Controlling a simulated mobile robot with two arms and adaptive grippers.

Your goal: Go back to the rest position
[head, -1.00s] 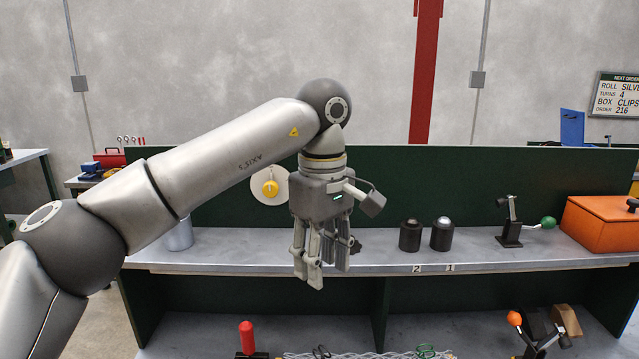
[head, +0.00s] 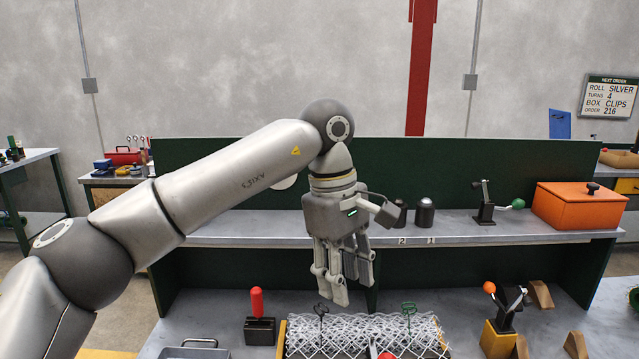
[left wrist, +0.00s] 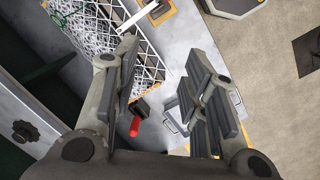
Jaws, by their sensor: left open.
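My left gripper (head: 338,290) hangs with its fingers pointing down in front of the shelf, above the back of the lower bench. In the left wrist view its fingers (left wrist: 165,95) are spread apart with nothing between them. The chain-link mesh (head: 365,335) lies on the lower bench, below and to the right of the fingers. It also shows at the upper left of the left wrist view (left wrist: 90,30). My right gripper is in neither view.
A red-handled lever (head: 257,305) stands left of the mesh. An orange-knobbed lever (head: 500,315) stands right of it. The shelf holds two dark cylinders (head: 425,214), a green-knobbed lever (head: 490,207) and an orange box (head: 578,205). A metal tray (head: 195,351) sits at the front left.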

